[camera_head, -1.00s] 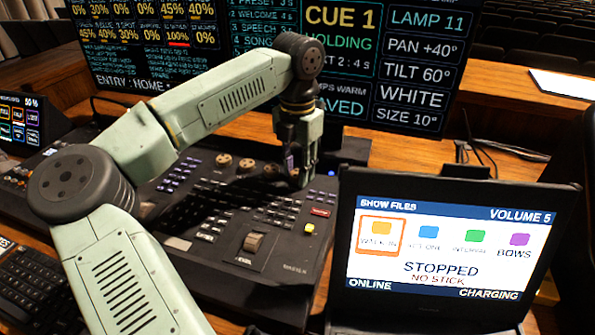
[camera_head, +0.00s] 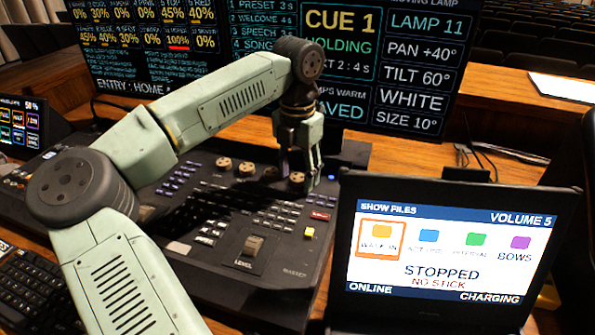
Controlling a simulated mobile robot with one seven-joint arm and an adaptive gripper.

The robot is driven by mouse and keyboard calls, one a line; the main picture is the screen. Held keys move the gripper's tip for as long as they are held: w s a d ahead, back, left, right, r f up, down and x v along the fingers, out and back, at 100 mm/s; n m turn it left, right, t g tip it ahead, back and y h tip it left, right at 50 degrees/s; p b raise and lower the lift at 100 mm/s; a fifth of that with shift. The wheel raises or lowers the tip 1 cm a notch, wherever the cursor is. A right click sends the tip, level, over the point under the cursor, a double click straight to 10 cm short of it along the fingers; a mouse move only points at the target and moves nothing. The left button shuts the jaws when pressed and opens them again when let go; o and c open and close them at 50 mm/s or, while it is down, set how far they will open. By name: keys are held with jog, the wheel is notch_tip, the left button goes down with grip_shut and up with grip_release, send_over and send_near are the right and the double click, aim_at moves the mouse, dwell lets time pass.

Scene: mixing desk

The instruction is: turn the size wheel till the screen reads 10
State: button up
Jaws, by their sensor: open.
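A row of several brown round wheels sits along the back of the mixing desk (camera_head: 200,215). The rightmost wheel (camera_head: 297,178) shows just below and between the fingers of my gripper (camera_head: 300,170). My gripper points down and is open, with nothing held. I cannot tell whether its fingertips touch the wheel. No label for the size wheel is readable. The large screen (camera_head: 415,65) behind the desk reads SIZE 10°, under LAMP 11, PAN +40°, TILT 60° and WHITE. Its middle panel reads CUE 1 HOLDING.
A laptop (camera_head: 450,250) stands close to the right of the desk, reading STOPPED and NO STICK. A black keyboard (camera_head: 35,285) lies at lower left. A small screen (camera_head: 20,122) stands at the left edge. White paper (camera_head: 560,87) lies at back right.

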aim_at(297, 177)
notch_tip(297, 177, up, 12)
dwell(0.6)
